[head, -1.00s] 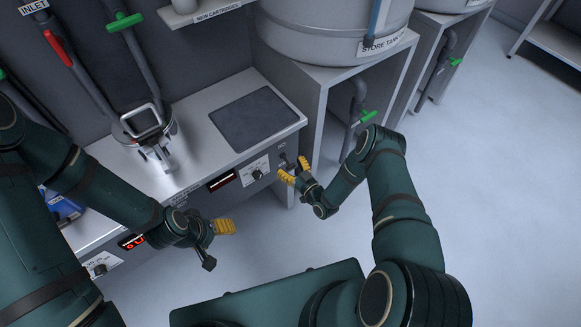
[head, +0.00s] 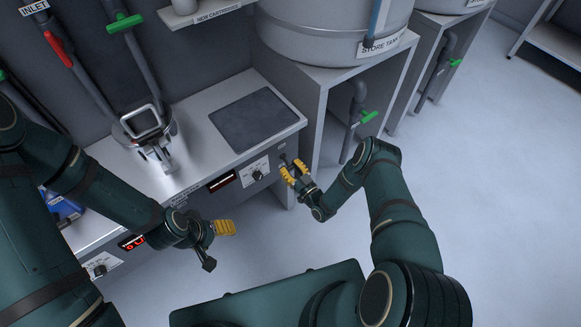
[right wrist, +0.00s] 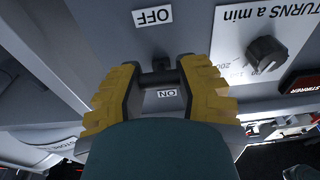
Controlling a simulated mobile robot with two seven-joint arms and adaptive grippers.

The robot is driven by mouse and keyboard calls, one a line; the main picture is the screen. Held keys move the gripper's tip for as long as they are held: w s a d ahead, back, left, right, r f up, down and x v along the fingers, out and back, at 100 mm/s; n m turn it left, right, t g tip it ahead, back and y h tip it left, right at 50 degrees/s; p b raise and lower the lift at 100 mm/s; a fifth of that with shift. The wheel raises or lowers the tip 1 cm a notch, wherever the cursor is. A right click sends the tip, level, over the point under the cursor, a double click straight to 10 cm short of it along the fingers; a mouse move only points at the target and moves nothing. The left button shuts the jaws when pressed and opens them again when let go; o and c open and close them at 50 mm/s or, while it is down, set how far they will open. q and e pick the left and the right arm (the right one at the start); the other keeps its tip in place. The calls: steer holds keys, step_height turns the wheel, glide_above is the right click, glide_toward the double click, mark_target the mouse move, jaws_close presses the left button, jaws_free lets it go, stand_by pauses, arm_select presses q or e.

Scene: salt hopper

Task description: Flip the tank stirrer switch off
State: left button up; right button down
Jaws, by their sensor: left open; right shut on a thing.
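The stirrer switch (right wrist: 161,63) is a small dark lever on the grey front panel, between an OFF label (right wrist: 152,16) and an upside-down ON label (right wrist: 167,93) in the right wrist view. My right gripper (head: 294,170) has its yellow fingers on either side of the lever and is shut on it; it also fills the middle of the right wrist view (right wrist: 161,88). The fingers partly hide the lever, so I cannot tell its exact tilt. My left gripper (head: 222,231) is open and empty, in front of the counter and well left of the switch.
A turns knob (right wrist: 265,53) and a dark STIRRER display (right wrist: 304,83) sit beside the switch. The store tank stand (head: 319,95) is close right. The floor to the right is clear.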

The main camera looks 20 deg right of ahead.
stand_by(0.3)
steer(key=c, duration=0.6)
jaws_free()
steer(key=v, duration=1.2)
steer(key=shift+f, duration=0.25)
steer(key=shift+w, duration=0.15)
